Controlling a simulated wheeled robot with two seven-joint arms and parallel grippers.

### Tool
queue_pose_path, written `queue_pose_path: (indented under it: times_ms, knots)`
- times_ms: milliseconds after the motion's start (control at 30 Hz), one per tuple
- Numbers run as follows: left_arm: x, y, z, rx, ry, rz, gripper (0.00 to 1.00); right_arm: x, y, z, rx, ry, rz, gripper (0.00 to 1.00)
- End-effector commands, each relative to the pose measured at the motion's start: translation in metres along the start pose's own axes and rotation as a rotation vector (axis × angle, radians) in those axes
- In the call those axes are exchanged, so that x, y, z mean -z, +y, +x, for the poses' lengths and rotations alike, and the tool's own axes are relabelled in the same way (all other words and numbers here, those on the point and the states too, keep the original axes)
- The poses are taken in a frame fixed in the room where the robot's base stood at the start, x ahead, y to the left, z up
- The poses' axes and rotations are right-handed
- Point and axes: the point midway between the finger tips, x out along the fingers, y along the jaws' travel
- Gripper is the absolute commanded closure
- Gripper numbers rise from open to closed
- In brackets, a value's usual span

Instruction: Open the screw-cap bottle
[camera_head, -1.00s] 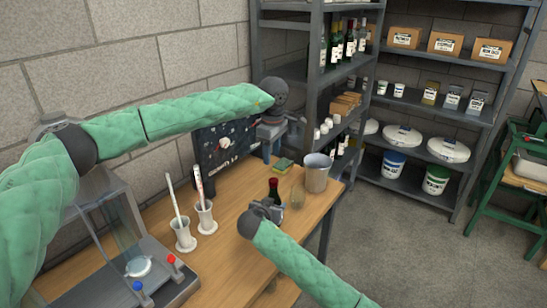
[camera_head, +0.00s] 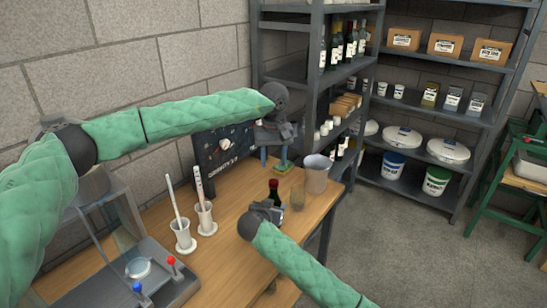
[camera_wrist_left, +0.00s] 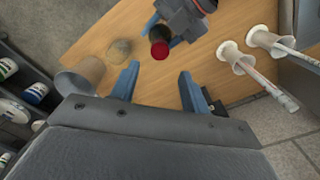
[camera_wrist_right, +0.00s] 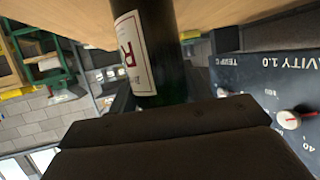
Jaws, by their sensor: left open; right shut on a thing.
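The dark screw-cap bottle (camera_head: 273,196) with a red cap (camera_head: 273,183) stands upright near the front edge of the wooden table. My right gripper (camera_head: 268,208) is shut around its body. In the right wrist view the bottle (camera_wrist_right: 163,45) with a white label rises between my right fingers. My left gripper (camera_head: 274,163) is open and empty, fingers pointing down, above and apart from the bottle in the head view. In the left wrist view the red cap (camera_wrist_left: 160,50) appears just beyond the gap between my left fingers (camera_wrist_left: 158,76).
A clear glass (camera_head: 298,194) and a grey bucket (camera_head: 317,173) stand right of the bottle. Two white-footed cylinders (camera_head: 184,236) (camera_head: 205,216) stand to the left. A dark panel (camera_head: 222,155) stands behind. Shelving (camera_head: 315,90) rises at the back.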

Motion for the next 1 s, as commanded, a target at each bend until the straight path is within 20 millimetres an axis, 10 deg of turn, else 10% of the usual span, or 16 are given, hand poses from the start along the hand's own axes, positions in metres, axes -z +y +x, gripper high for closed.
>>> queue_pose_path:
  times_ms: [600, 1000]
  knots:
    - [0.000, 0.000, 0.070, 0.000, 0.000, -0.002, 0.54, 0.000, 0.000, 0.000, 0.000, 0.000, 0.000, 1.00]
    - [0.000, 0.000, 0.077, -0.001, 0.002, -0.002, 0.62, 0.000, 0.000, 0.000, 0.000, 0.000, 0.000, 1.00]
